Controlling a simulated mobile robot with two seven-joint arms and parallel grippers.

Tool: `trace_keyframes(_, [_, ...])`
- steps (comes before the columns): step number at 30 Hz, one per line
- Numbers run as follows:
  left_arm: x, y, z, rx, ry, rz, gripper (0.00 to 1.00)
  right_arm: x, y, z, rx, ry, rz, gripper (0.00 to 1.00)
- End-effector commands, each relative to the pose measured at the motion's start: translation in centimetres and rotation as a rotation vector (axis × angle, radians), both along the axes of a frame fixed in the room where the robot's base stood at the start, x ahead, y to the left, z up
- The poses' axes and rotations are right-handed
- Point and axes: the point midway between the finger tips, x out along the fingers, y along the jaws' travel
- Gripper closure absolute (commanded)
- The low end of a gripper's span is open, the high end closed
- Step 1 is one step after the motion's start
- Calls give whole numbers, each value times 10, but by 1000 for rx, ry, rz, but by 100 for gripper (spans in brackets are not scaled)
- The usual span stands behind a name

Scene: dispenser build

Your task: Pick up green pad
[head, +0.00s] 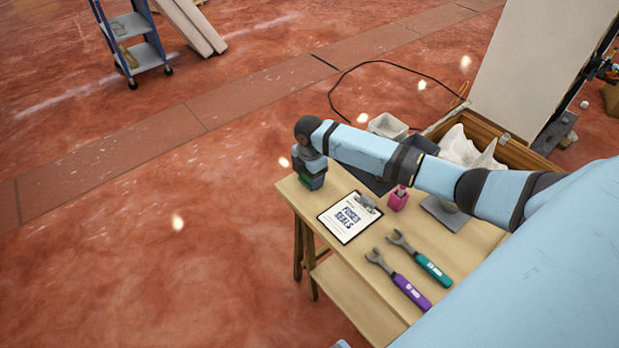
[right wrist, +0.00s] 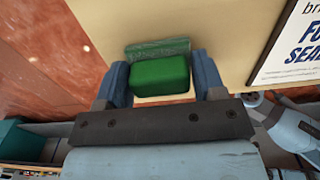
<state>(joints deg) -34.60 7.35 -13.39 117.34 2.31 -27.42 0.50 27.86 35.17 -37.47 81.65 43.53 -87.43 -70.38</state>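The green pad (right wrist: 160,75) is a small block on the pale wooden table, between the two blue fingers of my right gripper (right wrist: 164,80) in the right wrist view. The fingers are apart and flank it closely, with only slim gaps. Firm contact does not show. In the head view my right gripper (head: 312,180) points down at the table's far left corner. It covers most of the pad there. My left gripper is not in view.
On the table (head: 342,275) are a clipboard (head: 349,217), a pink holder (head: 398,198), a purple wrench (head: 402,284) and a teal wrench (head: 420,259). A wooden crate (head: 517,153) and a grey bin (head: 388,126) stand behind. Open floor lies left of the table.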

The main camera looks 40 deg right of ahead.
Motion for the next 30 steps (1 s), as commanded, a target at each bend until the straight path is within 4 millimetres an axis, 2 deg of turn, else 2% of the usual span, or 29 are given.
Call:
trace_keyframes(8, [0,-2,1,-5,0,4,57,0,0,1,0,0,0,61])
trace_keyframes(14, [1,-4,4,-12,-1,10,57,0,-1,14,0,-1,-1,61])
trace_keyframes(20, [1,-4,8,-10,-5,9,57,1,0,52,0,-5,1,61])
trace_keyframes(30, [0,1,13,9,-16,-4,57,1,0,142,-1,-4,1,61])
